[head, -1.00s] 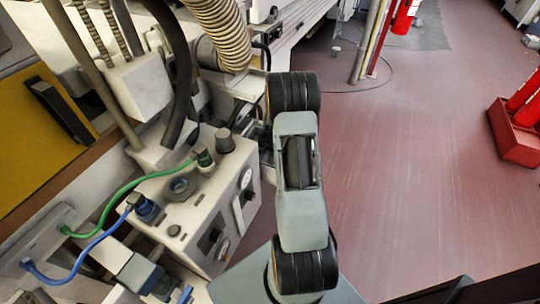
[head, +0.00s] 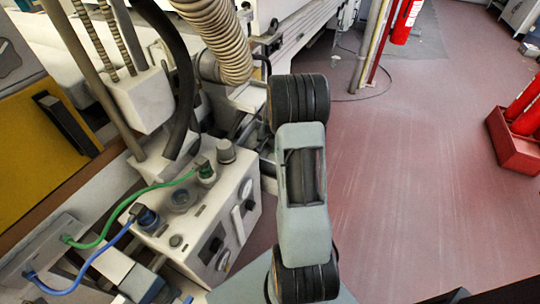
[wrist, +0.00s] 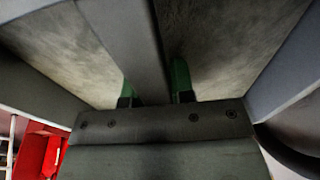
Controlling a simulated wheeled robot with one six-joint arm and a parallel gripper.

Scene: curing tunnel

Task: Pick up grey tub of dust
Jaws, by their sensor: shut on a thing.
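The grey tub (wrist: 25,88) fills most of the upper wrist view, seen from close above. Pale, mottled grey dust (wrist: 225,40) shows inside it on both sides of a grey bar (wrist: 135,40) that crosses the tub. My gripper (wrist: 155,88) has its two green-tipped fingers on either side of this bar, shut on it. Whether the bar is a handle or a dividing wall I cannot tell. The tub's underside is hidden. In the head view neither the tub nor my gripper shows, only my arm.
A pale control box (head: 190,225) with green and blue cables stands left of my arm, below a ribbed hose (head: 222,45). Red floor (head: 420,170) lies open to the right. A red stand (head: 515,150) with red cylinders is at the far right.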

